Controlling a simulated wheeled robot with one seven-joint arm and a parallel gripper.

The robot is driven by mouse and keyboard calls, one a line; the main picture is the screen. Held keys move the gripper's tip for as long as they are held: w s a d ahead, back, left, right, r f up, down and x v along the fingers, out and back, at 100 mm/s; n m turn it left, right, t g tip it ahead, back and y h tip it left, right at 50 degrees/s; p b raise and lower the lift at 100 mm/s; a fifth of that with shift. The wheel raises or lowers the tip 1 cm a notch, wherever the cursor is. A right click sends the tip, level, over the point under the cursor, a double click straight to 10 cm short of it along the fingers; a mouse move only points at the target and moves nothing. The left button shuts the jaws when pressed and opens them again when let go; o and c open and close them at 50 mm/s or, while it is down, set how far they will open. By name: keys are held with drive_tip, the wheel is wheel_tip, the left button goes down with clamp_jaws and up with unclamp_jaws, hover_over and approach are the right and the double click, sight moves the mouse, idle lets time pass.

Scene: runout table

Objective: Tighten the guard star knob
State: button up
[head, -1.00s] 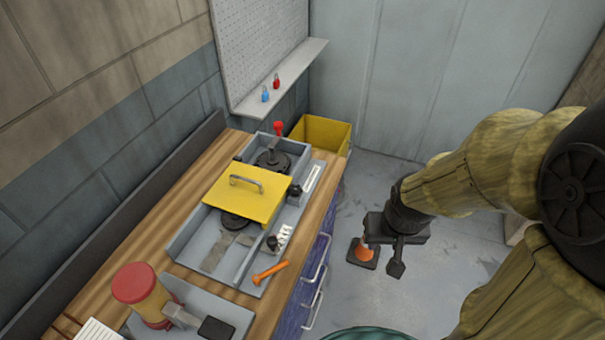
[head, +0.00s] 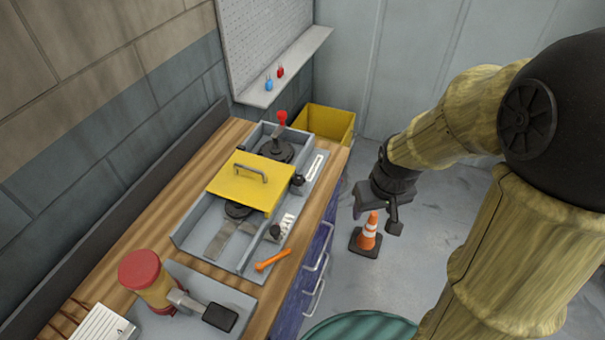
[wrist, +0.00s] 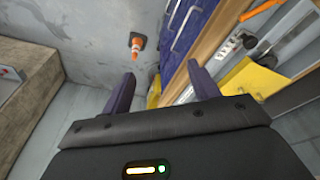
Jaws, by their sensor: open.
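The yellow guard (head: 241,186) with a grey handle sits across the grey runout frame (head: 190,228) on the bench. A small black knob (head: 297,180) is at the guard's right edge, and another dark knob (head: 275,231) stands nearer, by a white marked plate. They are too small for me to tell which is star-shaped. My gripper (head: 378,213) is open and empty, off the right side of the bench, above the floor. In the wrist view its two fingers (wrist: 162,76) are apart with nothing between them; the guard (wrist: 255,85) shows to their right, partly hidden.
An orange tool (head: 273,260) lies at the frame's near right corner. A red-handled lever (head: 281,120) stands behind the guard. A red-topped yellow device (head: 145,280) is at the near left. A traffic cone (head: 368,234) stands on the floor beside the blue drawers (head: 310,268).

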sight(300, 179)
drive_tip(key=w+a+n+y+p, duration=0.1)
drive_tip(key=w+a+n, duration=0.2)
drive_tip(key=w, duration=0.4)
drive_tip(key=w+a+n+y+p, duration=0.1)
drive_tip(key=w+a+n, duration=0.2)
drive_tip(key=w+n, duration=0.2)
drive_tip(key=w+a+n+g+y+p, duration=0.1)
drive_tip(key=w+a+n, duration=0.3)
drive_tip(key=w, duration=0.4)
drive_tip(key=shift+w+r+y+p, duration=0.35)
drive_tip(key=shift+r+y+p, duration=0.1)
drive_tip(key=shift+y+p, duration=0.15)
drive_tip(key=shift+a+f, duration=0.15)
drive_tip(key=p+x, duration=0.6)
drive_tip(key=x, duration=1)
drive_tip(key=shift+s+a+f, duration=0.1)
drive_tip(key=shift+f, duration=0.5)
drive_tip(key=shift+c, duration=0.2)
drive_tip(key=c, duration=0.9)
